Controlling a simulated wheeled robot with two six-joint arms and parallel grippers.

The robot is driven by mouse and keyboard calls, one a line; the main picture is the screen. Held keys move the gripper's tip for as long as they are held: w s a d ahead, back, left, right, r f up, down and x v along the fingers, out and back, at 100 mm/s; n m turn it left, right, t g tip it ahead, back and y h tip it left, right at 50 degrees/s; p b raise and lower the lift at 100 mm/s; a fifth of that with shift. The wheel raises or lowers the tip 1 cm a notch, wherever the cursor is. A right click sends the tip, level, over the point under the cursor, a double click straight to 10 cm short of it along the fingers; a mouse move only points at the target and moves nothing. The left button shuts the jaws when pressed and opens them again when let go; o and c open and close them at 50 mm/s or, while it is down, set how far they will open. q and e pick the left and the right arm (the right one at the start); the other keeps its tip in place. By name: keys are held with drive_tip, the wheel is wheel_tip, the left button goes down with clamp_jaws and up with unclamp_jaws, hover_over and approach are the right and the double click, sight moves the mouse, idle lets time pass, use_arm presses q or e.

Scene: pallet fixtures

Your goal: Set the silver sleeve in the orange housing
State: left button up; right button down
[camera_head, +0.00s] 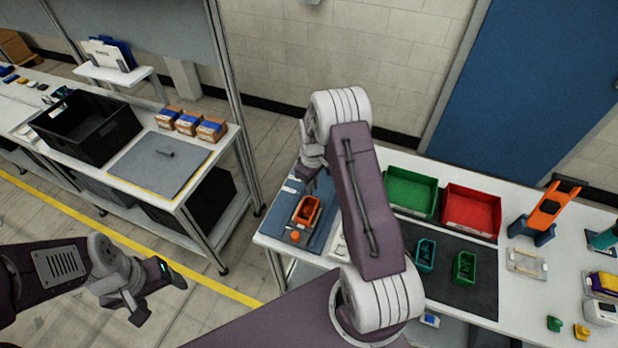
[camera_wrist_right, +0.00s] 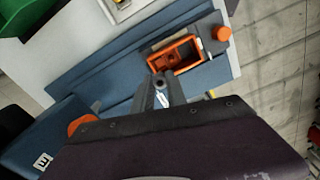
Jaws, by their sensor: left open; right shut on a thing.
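The orange housing (camera_head: 301,218) sits on a blue-grey mat (camera_head: 320,236) at the left end of the right table. In the right wrist view, the open-topped housing (camera_wrist_right: 158,62) shows just beyond my fingertips. My right gripper (camera_head: 312,172) is above the mat, behind the housing in the head view. It is shut on the silver sleeve (camera_wrist_right: 161,84), whose round end shows between the fingers (camera_wrist_right: 162,92). The sleeve appears apart from the housing, but its height above it is unclear. My left gripper (camera_head: 158,296) is open and empty over the floor at the lower left.
A round orange piece (camera_head: 295,237) stands beside the housing. A green bin (camera_head: 411,192) and red bin (camera_head: 471,212) stand to the right, behind a dark mat (camera_head: 440,290) with green trays. The left bench holds a black crate (camera_head: 86,128).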

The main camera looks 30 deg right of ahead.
drive_tip(key=shift+w+f+b, duration=0.15)
drive_tip(key=shift+f+b, duration=2.2)
drive_tip(key=shift+f, duration=0.85)
drive_tip(key=shift+s+a, duration=0.15)
drive_tip(key=shift+s, duration=0.05)
drive_tip(key=shift+s+f, duration=0.1)
drive_tip(key=shift+f, duration=0.05)
drive_tip(key=c, duration=1.6)
unclamp_jaws()
drive_tip(key=shift+a, duration=0.1)
drive_tip(key=shift+c, duration=0.2)
drive_tip(key=shift+a, duration=0.1)
